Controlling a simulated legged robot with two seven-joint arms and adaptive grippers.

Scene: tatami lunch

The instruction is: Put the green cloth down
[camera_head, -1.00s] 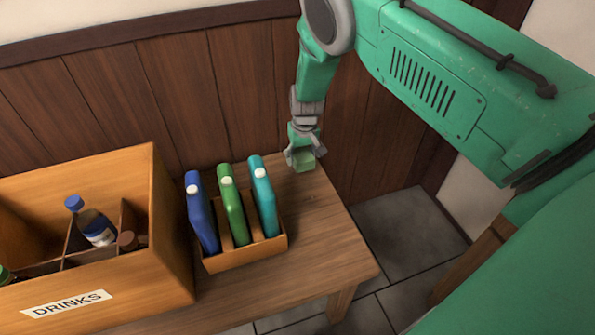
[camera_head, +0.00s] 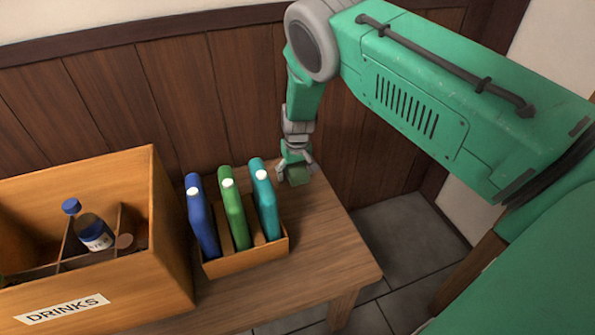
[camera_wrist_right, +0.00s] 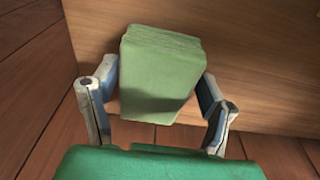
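The green cloth (camera_head: 299,176) is a folded, block-like bundle at the back right of the wooden table. My right gripper (camera_head: 297,168) comes down from above with one finger on each side of it. In the right wrist view the cloth (camera_wrist_right: 160,72) sits between the two finger pads, which lie close against its sides, so the gripper looks shut on it. The cloth is slightly tilted against the fingers. I cannot tell whether its underside touches the wooden table (camera_head: 330,245). My left gripper is not in view.
A small wooden rack (camera_head: 245,262) with blue, green and teal flat bottles stands just left of the cloth. A large DRINKS crate (camera_head: 172,275) stands further left. Bare tabletop lies right and front of the rack. A panelled wall (camera_head: 240,100) rises behind.

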